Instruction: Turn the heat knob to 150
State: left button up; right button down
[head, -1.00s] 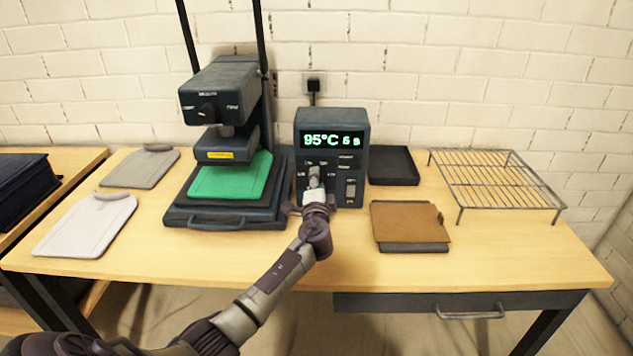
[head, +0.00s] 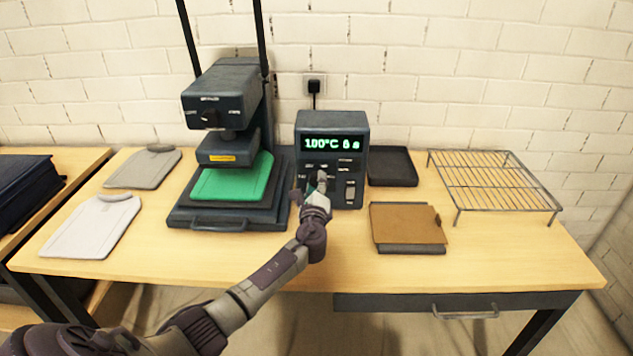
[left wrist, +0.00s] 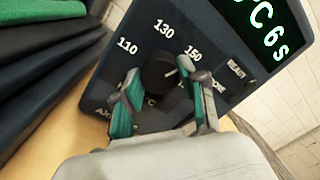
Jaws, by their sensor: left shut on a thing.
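The dark control box (head: 331,130) stands on the table, and its green display (head: 333,143) reads about 100°C and 6 s. The round black heat knob (left wrist: 158,70) is on its front, with marks 110, 130 and 150 legible around it. The knob's pale line points right, close to the 150 mark; lower marks are partly hidden. My left gripper (head: 318,188) is at the box front, and in the left wrist view its green-padded fingers (left wrist: 166,84) sit on both sides of the knob, shut on it. My right gripper is out of view.
A heat press (head: 225,110) with a green pad (head: 232,178) stands left of the box. Right of it are a black tray (head: 392,166), a brown board (head: 407,223) and a wire rack (head: 495,180). Grey garment pieces (head: 90,226) lie at the left.

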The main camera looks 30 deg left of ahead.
pick_arm(q)
jog(key=shift+f+m, duration=0.15)
jog(key=shift+m, duration=0.45)
jog(key=o, duration=1.1)
jog(key=shift+o, duration=0.2)
jog(key=shift+d, duration=0.1)
jog(key=v, duration=1.2)
